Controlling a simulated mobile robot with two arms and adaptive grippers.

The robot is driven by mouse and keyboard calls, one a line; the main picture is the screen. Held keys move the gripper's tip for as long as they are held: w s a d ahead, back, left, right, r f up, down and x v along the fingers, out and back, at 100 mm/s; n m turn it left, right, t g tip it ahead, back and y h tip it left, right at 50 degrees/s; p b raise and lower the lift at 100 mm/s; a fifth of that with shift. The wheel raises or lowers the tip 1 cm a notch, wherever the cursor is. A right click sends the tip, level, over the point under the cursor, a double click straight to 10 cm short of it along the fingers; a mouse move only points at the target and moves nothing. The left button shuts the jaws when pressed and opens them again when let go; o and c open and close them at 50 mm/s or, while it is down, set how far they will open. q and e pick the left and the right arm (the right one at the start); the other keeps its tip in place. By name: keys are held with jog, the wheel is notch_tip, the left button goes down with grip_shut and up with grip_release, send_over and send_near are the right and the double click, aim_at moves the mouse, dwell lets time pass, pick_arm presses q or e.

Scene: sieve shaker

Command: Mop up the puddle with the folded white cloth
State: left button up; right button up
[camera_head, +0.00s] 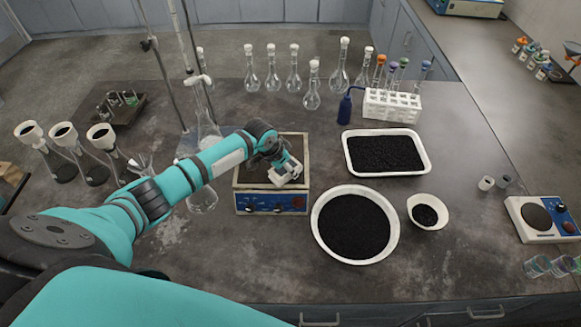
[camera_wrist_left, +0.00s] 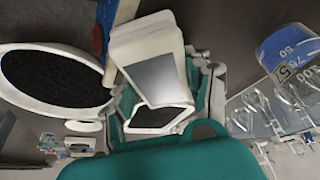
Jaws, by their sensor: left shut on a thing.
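My left gripper (camera_head: 286,173) reaches in over the blue-fronted box with a pale rim (camera_head: 270,206), near its right side. My right gripper is not in view.
Right of the box stand a round white bowl of black grains (camera_head: 355,224), a white tray of black grains (camera_head: 385,152) and a small bowl (camera_head: 427,212). Glass flasks (camera_head: 312,90) and a tube rack (camera_head: 392,104) stand behind. A stand with glassware (camera_head: 205,132) is left.

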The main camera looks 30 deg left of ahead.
pick_arm(q)
jog(key=shift+s+a+f, duration=0.2)
jog(key=shift+s+a, duration=0.3)
jog(key=shift+a, duration=0.3)
jog(key=shift+w+r, duration=0.1)
jog(key=shift+r, duration=3.45)
